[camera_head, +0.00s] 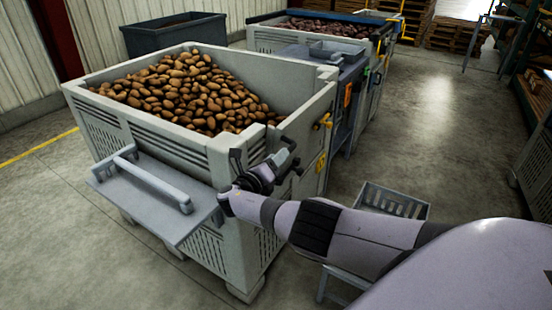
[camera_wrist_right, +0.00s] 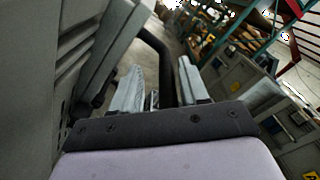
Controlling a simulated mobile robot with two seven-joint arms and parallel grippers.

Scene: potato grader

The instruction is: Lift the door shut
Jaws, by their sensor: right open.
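The door looks to be the grey flap (camera_head: 155,205) at the front of the large potato bin (camera_head: 190,140). It stands out nearly level, with a raised bar handle (camera_head: 150,183) on top. My right gripper (camera_head: 265,158) is at the bin's front right corner, to the right of the flap and apart from its handle. In the right wrist view its two fingers (camera_wrist_right: 159,72) are spread. A dark curved bar (camera_wrist_right: 157,45) shows between or beyond them; I cannot tell whether they touch it. My left gripper is out of view.
Potatoes (camera_head: 190,90) fill the bin. An orange-yellow knob (camera_head: 323,121) sticks out of its right side. A small grey slatted crate (camera_head: 392,202) stands right, behind my arm. More bins stand behind. The floor (camera_head: 440,125) on the right is clear.

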